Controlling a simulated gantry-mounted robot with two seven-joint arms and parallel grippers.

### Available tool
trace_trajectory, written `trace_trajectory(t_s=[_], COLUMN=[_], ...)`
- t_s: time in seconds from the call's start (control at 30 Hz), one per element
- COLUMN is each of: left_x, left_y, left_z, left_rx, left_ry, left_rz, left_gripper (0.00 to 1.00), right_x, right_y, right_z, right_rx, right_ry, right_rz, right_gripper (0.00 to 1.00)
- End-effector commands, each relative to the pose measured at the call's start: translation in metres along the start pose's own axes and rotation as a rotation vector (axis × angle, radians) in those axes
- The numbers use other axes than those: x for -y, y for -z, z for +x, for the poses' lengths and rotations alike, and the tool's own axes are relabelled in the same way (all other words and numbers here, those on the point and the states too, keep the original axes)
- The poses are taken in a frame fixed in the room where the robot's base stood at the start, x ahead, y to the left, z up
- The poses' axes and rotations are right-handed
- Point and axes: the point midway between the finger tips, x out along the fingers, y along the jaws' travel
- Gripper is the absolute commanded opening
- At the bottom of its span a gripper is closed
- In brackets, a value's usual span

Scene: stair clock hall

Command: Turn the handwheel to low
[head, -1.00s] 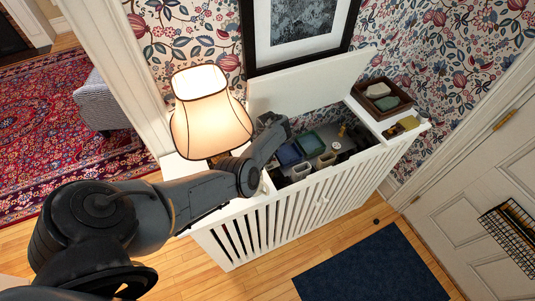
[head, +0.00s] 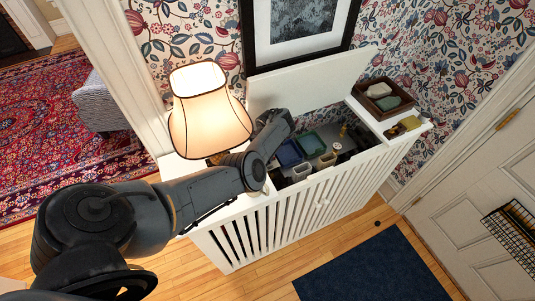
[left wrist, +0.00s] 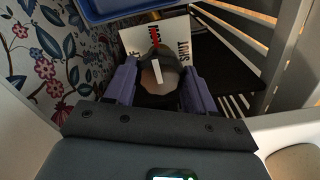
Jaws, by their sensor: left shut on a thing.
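The handwheel (left wrist: 160,82) shows in the left wrist view as a dark round knob with a pale bar on its face. Behind it is a white plate (left wrist: 133,37) with black lettering and a red mark near the top middle; the lettering on the right seems to read "SHUT", and the rest is partly covered. My left gripper (left wrist: 160,72) has its two purple-grey fingers on either side of the handwheel, shut on it. In the head view my left arm reaches into the open white slatted cabinet (head: 290,218), and the handwheel is hidden there. My right gripper is not in view.
A lit lamp (head: 208,110) stands close beside my left forearm. The raised lid (head: 310,82) leans behind. Bins, including a blue one (head: 289,153) and a green one (head: 311,144), sit inside the cabinet. A wooden tray (head: 383,98) stands on its right end.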

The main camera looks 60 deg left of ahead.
Motion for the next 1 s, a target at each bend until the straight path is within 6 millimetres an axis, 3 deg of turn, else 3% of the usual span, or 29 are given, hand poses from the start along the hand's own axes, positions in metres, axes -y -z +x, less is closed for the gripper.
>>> trace_trajectory(t_s=[0.27, 0.3, 0.33, 0.73, 1.0], left_x=[0.000, 0.000, 0.000, -0.001, -0.001], left_y=[0.001, 0.000, 0.000, 0.000, 0.000], left_z=[0.000, 0.000, 0.000, -0.007, -0.047], left_rx=[-0.001, -0.001, -0.001, 0.000, 0.001], left_ry=[0.000, 0.000, 0.000, -0.001, -0.003], left_rz=[0.000, 0.001, 0.001, 0.002, 0.000], left_gripper=[0.24, 0.61, 0.64, 0.64, 0.64], right_x=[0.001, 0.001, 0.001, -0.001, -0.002], right_y=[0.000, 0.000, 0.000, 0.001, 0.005], right_z=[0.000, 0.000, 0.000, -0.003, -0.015], right_rx=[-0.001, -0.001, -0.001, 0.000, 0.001], right_ry=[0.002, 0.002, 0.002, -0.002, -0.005], right_rz=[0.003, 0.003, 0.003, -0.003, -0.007], right_gripper=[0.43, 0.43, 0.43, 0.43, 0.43])
